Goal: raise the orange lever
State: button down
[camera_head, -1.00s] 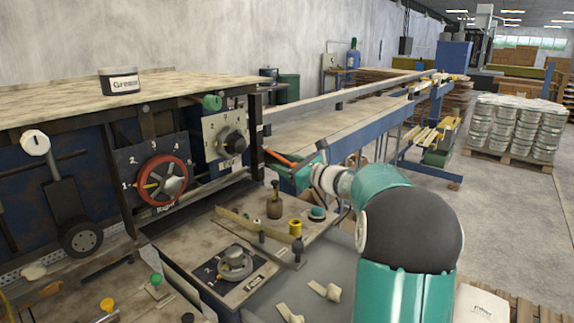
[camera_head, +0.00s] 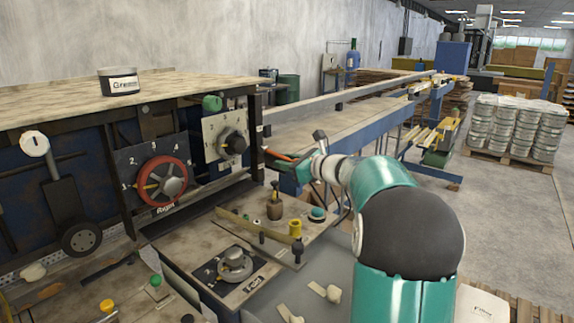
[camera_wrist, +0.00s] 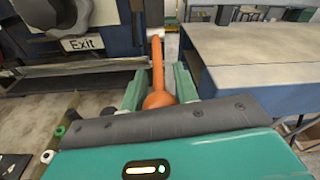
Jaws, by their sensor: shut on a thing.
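The orange lever (camera_wrist: 158,66) stands out in the wrist view, with a round orange knob (camera_wrist: 159,99) at its near end. My gripper (camera_wrist: 161,79) has one green finger on each side of the lever near the knob and is shut on it. In the head view the orange lever (camera_head: 276,154) juts to the right from the right end of the machine. My gripper (camera_head: 292,166) is at its outer end there and partly hides it.
The machine's panel carries a red dial (camera_head: 163,181) and a grey dial (camera_head: 232,145) left of the lever. Below stands a table with a yellow spool (camera_head: 295,229) and a round knob (camera_head: 235,265). A blue-framed conveyor table (camera_wrist: 255,60) lies to the right.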

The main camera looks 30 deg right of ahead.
notch_tip(320, 180, up, 3)
jog(key=g+h, duration=0.1)
jog(key=g, duration=0.2)
jog(key=shift+r, duration=0.1)
jog(key=r+g, duration=0.1)
jog(key=r+g+h, duration=0.1)
jog(key=g, duration=0.1)
jog(key=shift+w+a+r, duration=0.15)
jog(key=shift+w+r, duration=0.05)
jog(key=shift+w, duration=0.15)
jog(key=shift+w+a+r, duration=0.1)
jog(key=shift+w+r, duration=0.15)
jog(key=shift+r, duration=0.25)
jog(key=shift+w+a+r, duration=0.1)
jog(key=shift+w+r, duration=0.1)
jog(key=shift+r, duration=0.35)
jog(key=c, duration=1.1)
grip_release()
jog(key=shift+d, duration=0.1)
jog(key=v, duration=1.3)
jog(key=shift+s+r, duration=0.25)
